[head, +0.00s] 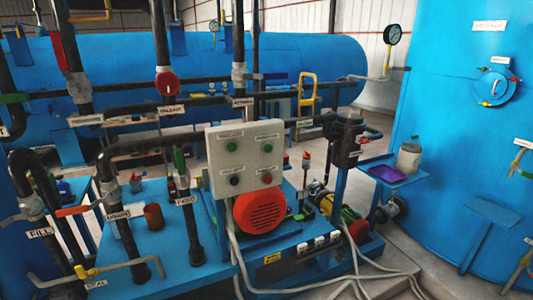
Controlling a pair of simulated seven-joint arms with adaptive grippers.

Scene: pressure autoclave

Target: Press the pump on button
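A light grey control box (246,157) stands upright near the middle of the head view. Its face has a green button at upper left (232,146) and another green button at upper right (268,148). Below them are a dark button at lower left (235,180) and a red button at lower right (267,179). Small labels sit above the buttons, too small to read, so I cannot tell which is pump on. Nothing covers the buttons. Neither of my grippers is in view.
A red motor cover (262,207) sits just below the box on a blue skid (160,235). Black pipes (188,215) rise left of the box. A black vessel (346,140) stands at its right. A large blue tank (450,130) fills the right side. Grey cables (300,288) cross the floor.

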